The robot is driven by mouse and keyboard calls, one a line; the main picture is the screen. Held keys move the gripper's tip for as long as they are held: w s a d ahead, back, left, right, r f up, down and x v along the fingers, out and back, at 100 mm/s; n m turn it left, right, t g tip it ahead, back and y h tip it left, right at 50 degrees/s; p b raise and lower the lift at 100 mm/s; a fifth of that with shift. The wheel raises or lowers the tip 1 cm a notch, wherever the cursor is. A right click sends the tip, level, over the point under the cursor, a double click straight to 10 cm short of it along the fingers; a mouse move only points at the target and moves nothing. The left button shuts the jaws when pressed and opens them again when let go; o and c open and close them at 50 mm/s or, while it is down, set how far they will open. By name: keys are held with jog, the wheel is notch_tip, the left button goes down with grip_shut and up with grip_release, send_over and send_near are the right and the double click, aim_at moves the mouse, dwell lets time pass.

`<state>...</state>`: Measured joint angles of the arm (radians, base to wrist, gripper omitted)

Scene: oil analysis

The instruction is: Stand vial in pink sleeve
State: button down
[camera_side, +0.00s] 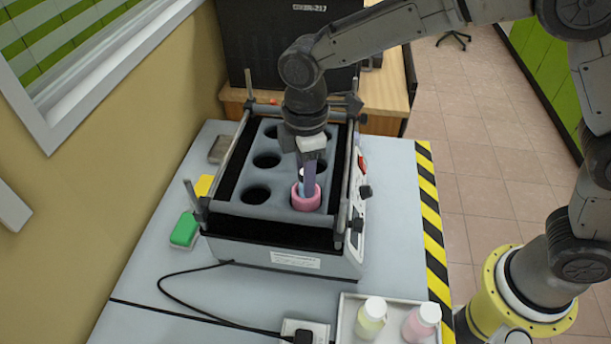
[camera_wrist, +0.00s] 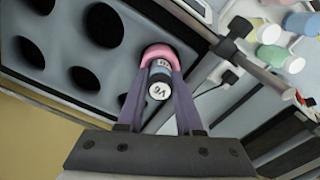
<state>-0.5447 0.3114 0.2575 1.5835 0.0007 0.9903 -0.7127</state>
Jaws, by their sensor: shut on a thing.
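The pink sleeve (camera_side: 306,203) is a ring in the front right hole of the grey holed block. In the side view the fingers and vial (camera_side: 303,188) are at the sleeve's opening, and the vial looks close to upright. In the wrist view the sleeve (camera_wrist: 158,51) shows just beyond the cap. The vial's lower end is hidden, so I cannot tell how deep it sits.
The grey block (camera_side: 283,180) has several empty holes and sits in a shaker with metal rails (camera_side: 353,170) around it. A green sponge (camera_side: 185,230) lies at left.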

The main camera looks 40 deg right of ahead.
jog(key=shift+f, duration=0.3)
jog(key=c, duration=0.6)
grip_release()
jog(key=shift+o, duration=0.2)
jog(key=shift+r, duration=0.1)
